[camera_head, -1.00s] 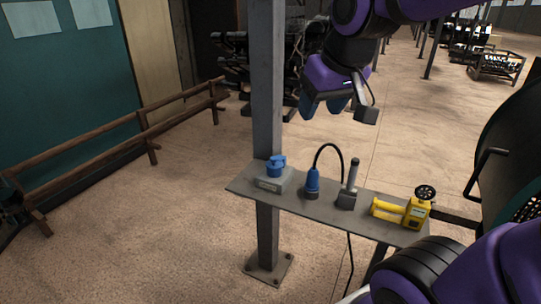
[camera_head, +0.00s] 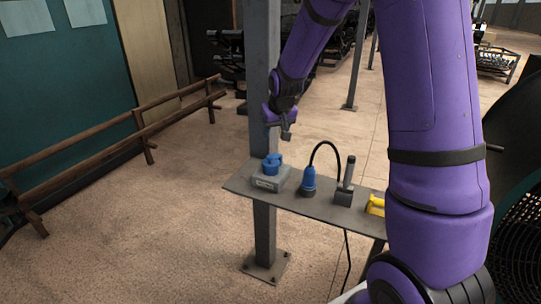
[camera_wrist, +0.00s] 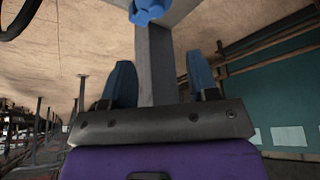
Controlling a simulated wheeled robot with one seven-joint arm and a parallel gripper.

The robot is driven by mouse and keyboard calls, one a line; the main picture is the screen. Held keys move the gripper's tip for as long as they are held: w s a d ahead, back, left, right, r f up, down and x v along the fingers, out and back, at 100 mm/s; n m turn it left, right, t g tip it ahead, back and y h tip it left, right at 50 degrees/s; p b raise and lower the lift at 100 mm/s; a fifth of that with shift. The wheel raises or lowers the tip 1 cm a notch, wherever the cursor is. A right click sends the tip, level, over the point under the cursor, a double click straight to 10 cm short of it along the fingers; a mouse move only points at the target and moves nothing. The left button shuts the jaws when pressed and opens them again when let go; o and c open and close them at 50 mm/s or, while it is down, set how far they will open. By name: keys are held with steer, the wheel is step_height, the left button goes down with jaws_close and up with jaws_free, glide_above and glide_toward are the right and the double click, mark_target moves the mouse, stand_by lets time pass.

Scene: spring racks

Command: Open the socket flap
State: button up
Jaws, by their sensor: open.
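The socket (camera_head: 269,181) is a grey box on the left end of the shelf, with a blue round flap (camera_head: 272,163) on top. The flap looks closed, but its detail is small. In the wrist view the blue flap (camera_wrist: 148,10) is at the top edge, partly cut off. My gripper (camera_head: 272,116) is above the socket, near the post, and apart from the flap. In the wrist view my gripper (camera_wrist: 161,72) shows two blue fingers spread apart with nothing held between them.
The grey shelf (camera_head: 240,186) is fixed by a steel post (camera_head: 263,60), close to my gripper. A blue plug (camera_head: 308,182) with a black cable and a grey upright-handled device (camera_head: 345,185) stand to the right. My arm partly covers a yellow tool (camera_head: 375,205). A wooden rail (camera_head: 110,128) is at left.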

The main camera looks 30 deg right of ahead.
mark_target(270, 156)
steer(key=x, duration=1.4)
steer(key=shift+w+d+f, duration=0.2)
steer(key=shift+w+d, duration=0.05)
steer(key=shift+d, duration=0.05)
jaws_close()
